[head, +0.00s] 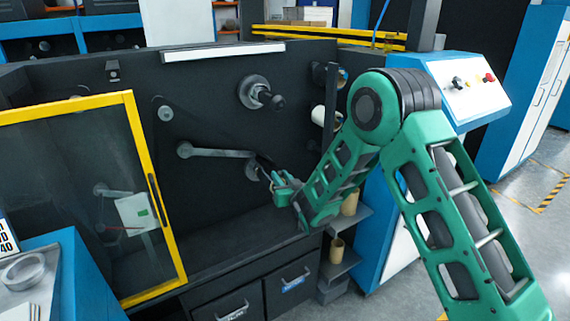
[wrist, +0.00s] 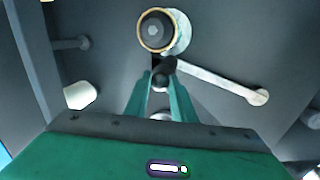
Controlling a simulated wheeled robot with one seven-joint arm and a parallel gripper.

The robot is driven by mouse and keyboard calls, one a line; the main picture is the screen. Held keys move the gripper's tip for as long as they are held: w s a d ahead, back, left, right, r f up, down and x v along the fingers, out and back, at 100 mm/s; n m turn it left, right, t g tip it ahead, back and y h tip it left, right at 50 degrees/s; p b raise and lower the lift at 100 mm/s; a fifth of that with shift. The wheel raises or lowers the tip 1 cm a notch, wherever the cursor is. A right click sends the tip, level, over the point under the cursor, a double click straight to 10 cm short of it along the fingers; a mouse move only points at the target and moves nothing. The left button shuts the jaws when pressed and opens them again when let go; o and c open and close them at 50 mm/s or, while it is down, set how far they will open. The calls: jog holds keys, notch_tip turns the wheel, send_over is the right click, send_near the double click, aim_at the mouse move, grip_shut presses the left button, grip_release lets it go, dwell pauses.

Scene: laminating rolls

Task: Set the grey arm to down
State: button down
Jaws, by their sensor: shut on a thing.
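The grey arm (head: 222,153) is a slim bar on the dark machine face. Its round pivot is at the left in the head view, and the bar runs nearly level to the right. My gripper (head: 270,174) is at the bar's right end. In the wrist view the grey arm (wrist: 215,80) runs from its round pivot at the right to between my fingers. My gripper (wrist: 163,85) is shut there on the dark knob (wrist: 163,66) at the bar's free end. The fingers hide part of the knob.
A spindle with a tan ring (wrist: 156,31) sits close beyond my fingertips. A larger dark spindle (head: 258,93) is above the grey arm. A yellow-framed door (head: 140,180) stands at the left. A white roller (head: 320,116) and a shelf are near my arm at the right.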

jog(key=shift+s+f+m, duration=0.1)
jog(key=shift+f+m, duration=0.3)
jog(key=shift+f, duration=0.5)
jog(key=c, duration=1.5)
grip_release()
jog(key=shift+a, duration=0.1)
jog(key=shift+d+v, duration=0.15)
jog(key=shift+v, duration=2.4)
jog(key=shift+d+v, duration=0.2)
jog(key=shift+v, duration=2.4)
jog(key=shift+a+r, duration=0.1)
